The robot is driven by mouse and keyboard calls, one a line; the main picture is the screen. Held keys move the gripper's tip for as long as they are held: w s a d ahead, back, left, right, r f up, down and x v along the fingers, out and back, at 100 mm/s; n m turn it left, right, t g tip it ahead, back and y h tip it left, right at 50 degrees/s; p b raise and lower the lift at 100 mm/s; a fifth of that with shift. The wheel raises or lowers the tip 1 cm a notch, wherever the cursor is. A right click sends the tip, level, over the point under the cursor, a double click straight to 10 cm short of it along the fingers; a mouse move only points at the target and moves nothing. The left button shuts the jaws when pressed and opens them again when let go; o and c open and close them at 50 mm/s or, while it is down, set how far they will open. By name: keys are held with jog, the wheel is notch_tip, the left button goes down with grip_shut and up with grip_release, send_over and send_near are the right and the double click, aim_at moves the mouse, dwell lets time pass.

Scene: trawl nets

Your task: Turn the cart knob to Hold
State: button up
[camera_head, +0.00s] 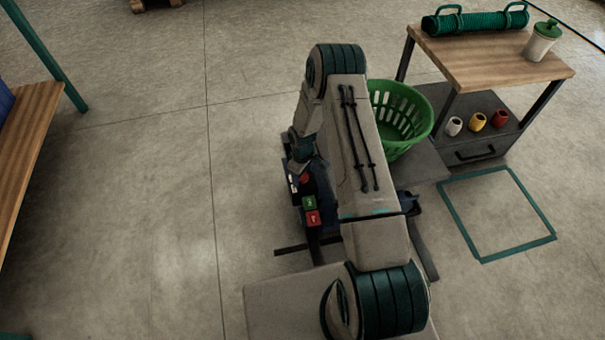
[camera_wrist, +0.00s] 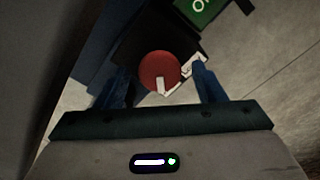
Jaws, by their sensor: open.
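The red round knob (camera_wrist: 160,67) sits on a dark panel in the wrist view, with a white pointer bar toward its lower edge in that picture. White lines show beside it at lower right; I cannot read any label there. In the head view the knob (camera_head: 305,179) shows small on the dark cart panel (camera_head: 323,190). My gripper (camera_wrist: 162,72) is open, its two blue-dark fingers on either side of the knob in the picture. Whether they touch it I cannot tell. In the head view my gripper (camera_head: 299,163) is over the panel, partly hidden by my arm.
A green button (camera_head: 309,202) and a red button (camera_head: 313,218) sit near the knob. A green basket (camera_head: 398,115) stands behind my arm. A wooden-topped trolley (camera_head: 490,60) stands at right, a bench (camera_head: 25,140) at left. The floor between is clear.

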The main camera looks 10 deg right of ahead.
notch_tip(320, 180, up, 14)
jog(key=p, duration=0.4)
dwell(0.4)
